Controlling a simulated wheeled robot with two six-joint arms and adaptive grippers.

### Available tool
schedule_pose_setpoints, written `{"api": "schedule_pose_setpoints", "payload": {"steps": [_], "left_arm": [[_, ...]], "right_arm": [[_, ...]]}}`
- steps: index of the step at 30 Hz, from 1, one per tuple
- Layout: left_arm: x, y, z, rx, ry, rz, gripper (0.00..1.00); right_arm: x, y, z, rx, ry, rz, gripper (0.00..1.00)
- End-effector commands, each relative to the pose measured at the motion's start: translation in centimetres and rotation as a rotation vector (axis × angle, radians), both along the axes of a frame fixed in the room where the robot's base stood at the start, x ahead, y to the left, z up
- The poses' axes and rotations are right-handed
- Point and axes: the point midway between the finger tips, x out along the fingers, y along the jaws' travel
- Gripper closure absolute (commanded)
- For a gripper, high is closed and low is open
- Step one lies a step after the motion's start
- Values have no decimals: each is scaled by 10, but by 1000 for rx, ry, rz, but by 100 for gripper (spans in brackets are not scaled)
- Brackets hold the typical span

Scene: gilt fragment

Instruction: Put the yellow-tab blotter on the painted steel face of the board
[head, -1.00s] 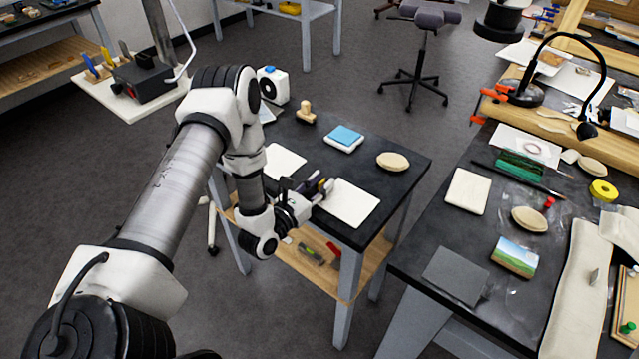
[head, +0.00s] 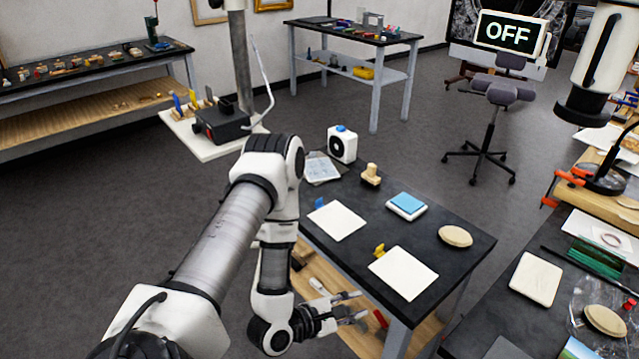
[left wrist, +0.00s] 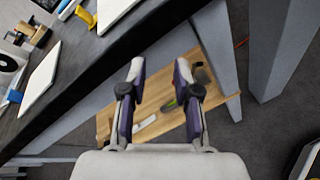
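The yellow-tab blotter is a white sheet (head: 404,274) lying flat on the small dark table. Its yellow tab (head: 379,250) stands at its far left corner. Part of the blotter also shows at the top of the left wrist view (left wrist: 113,12). My left gripper (head: 357,307) is open and empty. It is below and in front of the table's near edge, apart from the blotter. In the left wrist view, its two fingers (left wrist: 159,70) are spread, with the wooden lower shelf behind them. I cannot make out the board's painted steel face. My right gripper is not in view.
The dark table (head: 452,236) also holds a blue-tab white sheet (head: 338,221), a blue-topped pad (head: 407,206), an oval tan piece (head: 455,236), a wooden stamp (head: 371,174) and a white box (head: 342,145). A cluttered bench (head: 562,265) stands right. Grey floor lies left.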

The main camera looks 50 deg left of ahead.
Motion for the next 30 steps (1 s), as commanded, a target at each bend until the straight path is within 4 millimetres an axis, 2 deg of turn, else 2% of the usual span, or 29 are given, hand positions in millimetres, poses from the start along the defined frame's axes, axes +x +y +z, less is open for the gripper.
{"api": "schedule_pose_setpoints", "payload": {"steps": [1, 5, 6, 9, 12, 15, 19, 30], "left_arm": [[-7, -16, -18, 184, 69, -112, 69], [-45, -46, -68, 743, 248, -544, 69], [-62, -52, -81, 897, 290, -709, 69], [-107, -59, -102, 1207, 357, -1158, 69], [-147, -59, -111, 1380, 365, -1563, 69], [-173, -57, -111, 1439, 345, -1827, 69], [-184, -56, -111, 1453, 328, -1939, 69], [-183, -55, -111, 1454, 325, -1935, 67]], "right_arm": [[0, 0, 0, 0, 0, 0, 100], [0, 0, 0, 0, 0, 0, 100], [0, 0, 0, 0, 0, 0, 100], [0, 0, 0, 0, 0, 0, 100], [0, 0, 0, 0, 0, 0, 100], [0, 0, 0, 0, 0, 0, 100], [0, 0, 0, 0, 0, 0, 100], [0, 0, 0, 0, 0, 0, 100]]}}
